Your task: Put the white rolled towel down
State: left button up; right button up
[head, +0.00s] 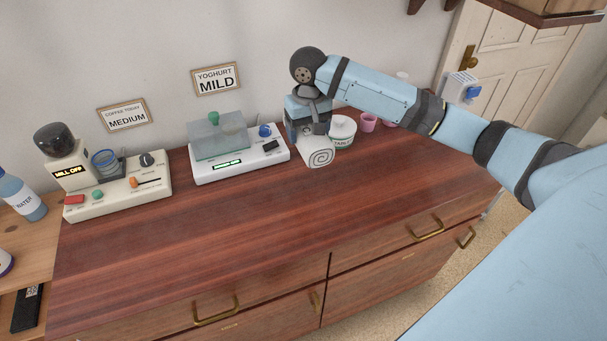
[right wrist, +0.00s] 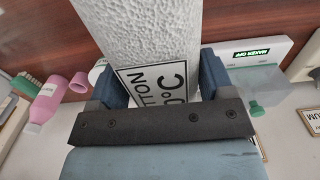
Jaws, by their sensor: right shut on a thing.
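The white rolled towel (head: 317,154) is at the back of the wooden dresser top (head: 250,230), its spiral end facing me. My right gripper (head: 312,128) reaches down over it from above and is shut on it. In the right wrist view the towel (right wrist: 150,35) lies between the two blue fingers of the gripper (right wrist: 158,78), with a black-and-white label partly showing. I cannot tell whether the towel touches the dresser top. My left gripper is not in view.
A white yoghurt maker (head: 240,164) stands just left of the towel, and a labelled white jar (head: 342,132) close at its right. Pink cups (head: 369,122) are further right. A coffee mill (head: 118,190) stands at the left. The front of the dresser top is clear.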

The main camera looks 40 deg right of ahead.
notch_tip(320, 180, down, 16)
jog(key=shift+r+p, duration=0.1)
jog(key=shift+p, duration=0.5)
jog(key=o, duration=1)
